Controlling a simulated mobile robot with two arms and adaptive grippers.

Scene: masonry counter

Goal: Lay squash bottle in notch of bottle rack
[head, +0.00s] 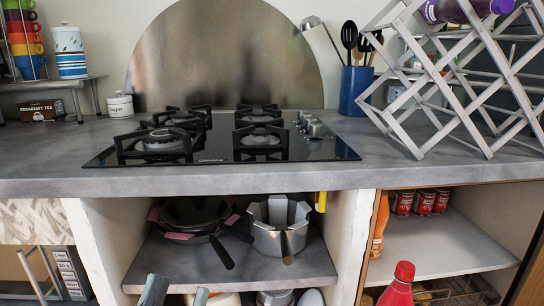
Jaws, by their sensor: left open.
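A bottle with dark purple contents and a purple cap (466,10), which looks like the squash bottle, lies on its side at the top of the bottle rack. The frame's upper edge cuts off part of it. No gripper touches it. The bottle rack (484,137) is a pale lattice of crossed slats standing at the right end of the counter. My left gripper (178,296) shows only its fingertips at the bottom edge, open and apart, below the counter and far from the rack. My right gripper is not in view.
A black gas hob (222,157) fills the middle of the grey counter (265,182). A blue utensil pot (355,91) stands left of the rack. Below are shelves with pans (190,213), red tins (424,203) and a red bottle (398,285).

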